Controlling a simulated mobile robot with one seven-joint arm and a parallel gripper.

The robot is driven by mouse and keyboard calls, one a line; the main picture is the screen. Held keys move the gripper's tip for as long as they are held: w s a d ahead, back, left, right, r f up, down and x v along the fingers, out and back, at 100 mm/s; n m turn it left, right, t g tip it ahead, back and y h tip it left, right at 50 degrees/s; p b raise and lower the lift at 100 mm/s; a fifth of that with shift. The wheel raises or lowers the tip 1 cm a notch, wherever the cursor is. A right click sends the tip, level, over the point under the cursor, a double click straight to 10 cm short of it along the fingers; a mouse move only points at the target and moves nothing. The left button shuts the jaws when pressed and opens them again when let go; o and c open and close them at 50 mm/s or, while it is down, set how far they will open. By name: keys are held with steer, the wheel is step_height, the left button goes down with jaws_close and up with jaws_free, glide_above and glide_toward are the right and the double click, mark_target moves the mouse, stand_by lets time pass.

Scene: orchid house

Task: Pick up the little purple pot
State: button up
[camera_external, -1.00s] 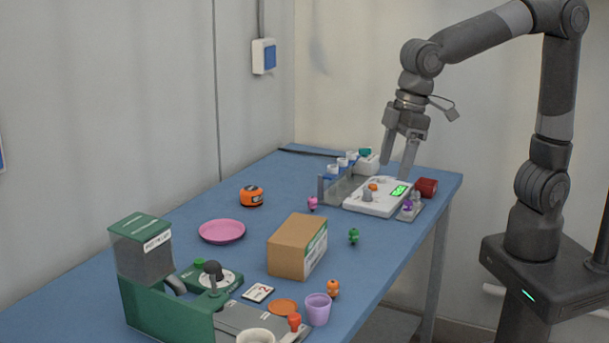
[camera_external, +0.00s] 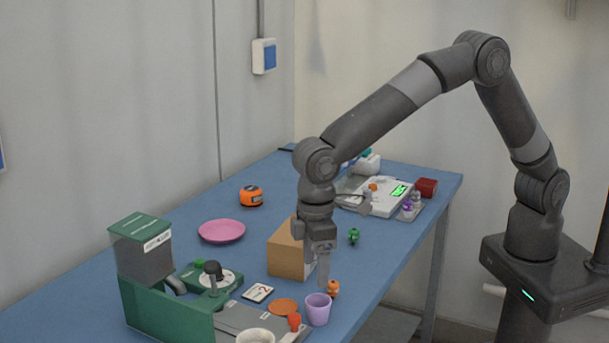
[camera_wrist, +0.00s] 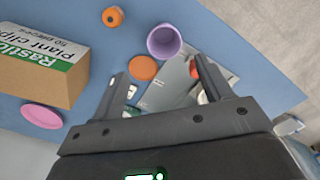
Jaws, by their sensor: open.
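The little purple pot (camera_external: 318,309) stands upright on the blue table near its front edge, beside a flat orange disc (camera_external: 283,306). In the wrist view the purple pot (camera_wrist: 164,41) shows its open mouth, ahead of my fingertips and roughly midway between their lines. My gripper (camera_external: 322,268) points down above and a little behind the pot, in front of the cardboard box. In the wrist view my gripper (camera_wrist: 160,68) has its two fingers spread with nothing held between them. The fingers do not touch the pot.
A cardboard box (camera_external: 287,256) stands close to my gripper. A small orange figure (camera_external: 333,288) is right beside the pot. A pink plate (camera_external: 222,231) lies farther back.

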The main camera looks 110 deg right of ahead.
glide_above(318, 303)
steer(key=a, duration=0.1)
steer(key=f, duration=0.2)
steer(key=w+f, duration=0.1)
steer(key=f, duration=0.1)
steer(key=shift+a+f, duration=0.1)
steer(key=shift+f, duration=0.05)
steer(key=f, duration=0.5)
steer(key=shift+s+a+f, duration=0.1)
steer(key=shift+s+a, duration=0.1)
steer(key=shift+a, duration=0.2)
steer(key=c, duration=1.1)
